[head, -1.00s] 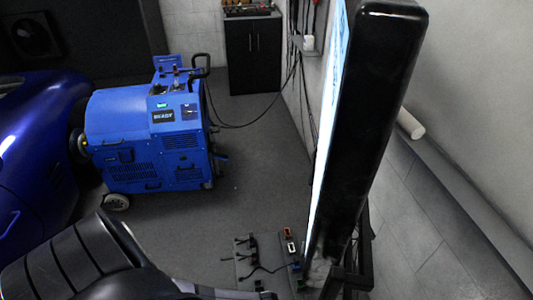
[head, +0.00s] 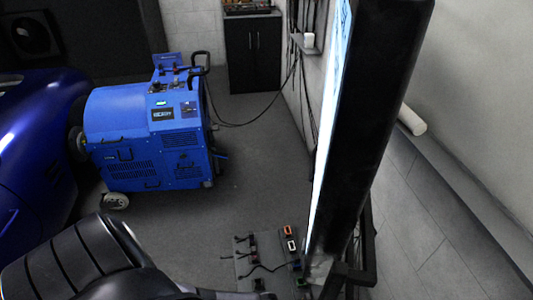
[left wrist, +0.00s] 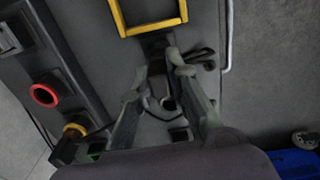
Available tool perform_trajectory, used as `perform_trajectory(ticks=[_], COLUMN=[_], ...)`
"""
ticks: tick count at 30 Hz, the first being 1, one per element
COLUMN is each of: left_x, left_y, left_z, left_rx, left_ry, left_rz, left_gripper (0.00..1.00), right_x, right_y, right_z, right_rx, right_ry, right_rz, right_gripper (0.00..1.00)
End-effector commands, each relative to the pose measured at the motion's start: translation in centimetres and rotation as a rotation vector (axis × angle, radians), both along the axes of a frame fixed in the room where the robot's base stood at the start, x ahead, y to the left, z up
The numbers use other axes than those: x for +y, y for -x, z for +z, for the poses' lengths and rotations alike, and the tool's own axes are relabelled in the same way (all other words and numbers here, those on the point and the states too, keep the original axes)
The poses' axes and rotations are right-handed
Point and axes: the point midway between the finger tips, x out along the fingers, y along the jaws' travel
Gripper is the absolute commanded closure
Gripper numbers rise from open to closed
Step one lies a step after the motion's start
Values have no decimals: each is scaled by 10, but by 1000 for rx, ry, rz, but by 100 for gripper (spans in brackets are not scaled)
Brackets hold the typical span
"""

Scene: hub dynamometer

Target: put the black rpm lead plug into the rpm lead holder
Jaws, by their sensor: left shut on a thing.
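In the left wrist view my left gripper (left wrist: 160,76) is shut on a dark plug (left wrist: 157,62), which I take to be the black rpm lead plug. It sits between the fingertips, just below a yellow frame (left wrist: 150,28) on a grey panel. A thin black lead loops beside the fingers. Whether the plug touches the panel cannot be told. Which fitting is the rpm lead holder is unclear; a red-ringed socket (left wrist: 44,95) and a yellow-ringed part (left wrist: 74,131) are to the left. In the head view my left gripper is hidden; my right gripper is in neither current view.
A grey board (head: 243,267) with several leads and coloured sockets lies low in the head view. A tall black-edged screen (head: 375,120) stands right of it. The blue dynamometer (head: 150,140) stands by the blue car (head: 35,160). Open floor lies between machine and board.

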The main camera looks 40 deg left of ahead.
Motion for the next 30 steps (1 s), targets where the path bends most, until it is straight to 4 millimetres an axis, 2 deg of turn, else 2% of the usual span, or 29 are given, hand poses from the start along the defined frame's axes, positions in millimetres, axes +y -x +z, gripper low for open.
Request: perform_trajectory(ticks=[6,11,12,21,30], left_x=[0,0,0,0,0], left_y=[0,0,0,0,0], left_z=[-8,-7,-7,-6,-6], left_rx=[0,0,0,0,0], left_ry=[0,0,0,0,0], left_rz=[0,-1,-1,0,0], left_gripper=[100,100,82,62,61], right_x=[0,0,0,0,-2], right_y=[0,0,0,0,0], right_z=[-6,-4,-4,-4,-5], right_rx=[0,0,0,0,0], right_ry=[0,0,0,0,2], right_rz=[0,0,0,0,2], right_gripper=[60,60,60,60,60])
